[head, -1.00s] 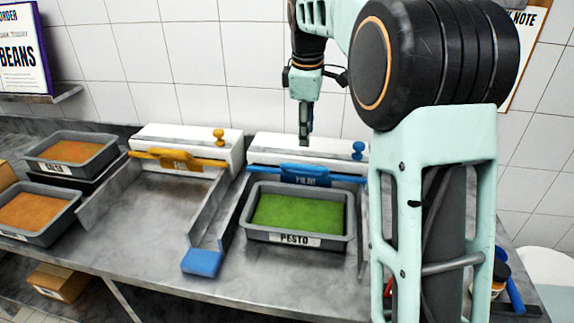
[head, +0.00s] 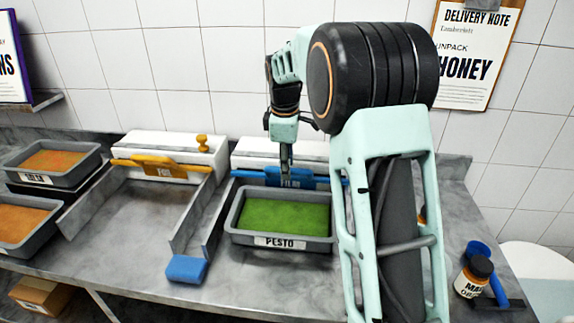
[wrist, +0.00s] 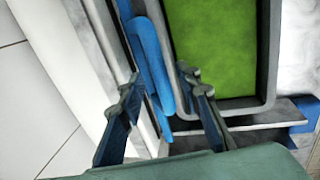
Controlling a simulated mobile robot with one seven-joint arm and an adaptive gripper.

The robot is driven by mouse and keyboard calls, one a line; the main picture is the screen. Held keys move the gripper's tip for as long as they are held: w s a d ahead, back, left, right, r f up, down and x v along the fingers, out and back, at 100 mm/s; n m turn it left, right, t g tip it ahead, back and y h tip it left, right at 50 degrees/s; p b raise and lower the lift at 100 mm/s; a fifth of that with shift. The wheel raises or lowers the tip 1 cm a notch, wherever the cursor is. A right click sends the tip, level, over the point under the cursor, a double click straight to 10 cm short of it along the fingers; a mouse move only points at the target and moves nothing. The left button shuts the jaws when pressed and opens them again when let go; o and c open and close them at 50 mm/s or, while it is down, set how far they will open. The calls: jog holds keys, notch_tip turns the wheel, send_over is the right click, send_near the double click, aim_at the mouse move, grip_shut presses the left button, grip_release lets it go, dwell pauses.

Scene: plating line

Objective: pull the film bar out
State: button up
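The film bar (head: 308,182) is a blue bar with a raised, labelled grip, along the front of the right-hand white dispenser (head: 255,147). It stands just behind the grey pesto tray. My gripper (head: 286,172) points down at the bar's middle and hides part of its label. In the wrist view my gripper (wrist: 160,82) has its two fingers apart, with the blue film bar (wrist: 150,58) showing between them. Nothing is clamped; I cannot tell how far below the fingertips the bar is.
The pesto tray (head: 236,222) sits right in front of the bar. A yellow foil bar (head: 160,166) is on the left dispenser. A blue block (head: 186,269) lies at the counter's front. Two more trays stand at left; a honey-coloured jar (head: 472,279) stands at right.

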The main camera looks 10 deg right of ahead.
jog(key=shift+f, duration=0.2)
jog(key=shift+c, duration=0.4)
grip_shut()
